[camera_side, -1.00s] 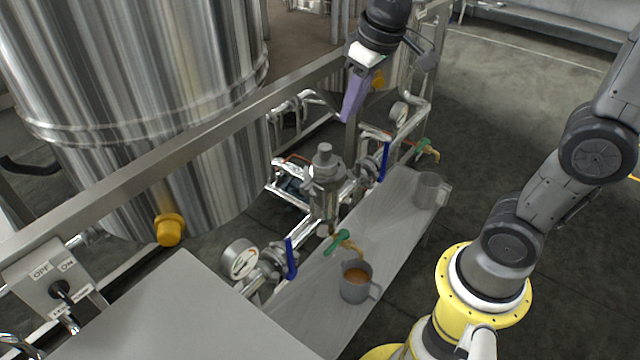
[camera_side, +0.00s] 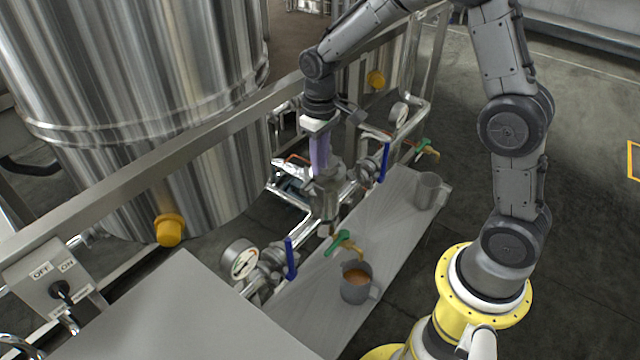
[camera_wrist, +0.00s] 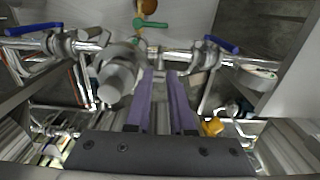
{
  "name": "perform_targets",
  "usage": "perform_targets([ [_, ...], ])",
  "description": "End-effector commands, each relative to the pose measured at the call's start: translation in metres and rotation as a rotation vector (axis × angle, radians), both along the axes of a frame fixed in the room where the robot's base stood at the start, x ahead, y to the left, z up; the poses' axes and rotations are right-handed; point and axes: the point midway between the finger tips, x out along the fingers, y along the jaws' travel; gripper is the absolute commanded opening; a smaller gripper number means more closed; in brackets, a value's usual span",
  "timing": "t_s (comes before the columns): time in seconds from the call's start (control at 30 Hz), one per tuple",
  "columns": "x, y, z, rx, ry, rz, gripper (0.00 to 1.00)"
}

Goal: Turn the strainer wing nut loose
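The strainer (camera_side: 327,203) is a steel body standing upright in the pipe line. In the wrist view its round top (camera_wrist: 118,80) shows just left of my fingers. My gripper (camera_side: 320,172) points down with its purple fingers in front of the strainer's upper part and hides much of it. In the wrist view my gripper (camera_wrist: 163,73) has a gap between its two fingers, with nothing clearly held. I cannot make out the wing nut now; the fingers cover that area in the side view. Whether the fingers touch the strainer cannot be told.
Blue-handled valves (camera_side: 291,258) and a pressure gauge (camera_side: 240,259) sit along the pipe. A green-handled tap (camera_side: 343,240) stands over a mug of brown liquid (camera_side: 356,283) on the bench (camera_side: 385,235). Another mug (camera_side: 428,190) stands farther back. A large tank (camera_side: 150,100) and a rail flank the left.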

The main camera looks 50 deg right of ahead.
Motion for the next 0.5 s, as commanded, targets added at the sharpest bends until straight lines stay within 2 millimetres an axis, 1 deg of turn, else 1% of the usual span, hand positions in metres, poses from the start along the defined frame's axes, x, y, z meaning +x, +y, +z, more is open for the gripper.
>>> perform_targets([
  [0.03,-0.001,0.000,-0.012,0.000,0.006,0.000,0.21],
  [0.2,-0.001,0.000,-0.042,0.000,0.004,0.000,0.21],
  [0.3,-0.001,0.000,-0.056,0.000,0.002,0.000,0.21],
  [0.4,-0.001,0.000,-0.066,0.000,0.002,0.000,0.21],
  [0.5,0.000,0.000,-0.071,0.000,0.000,0.000,0.21],
])
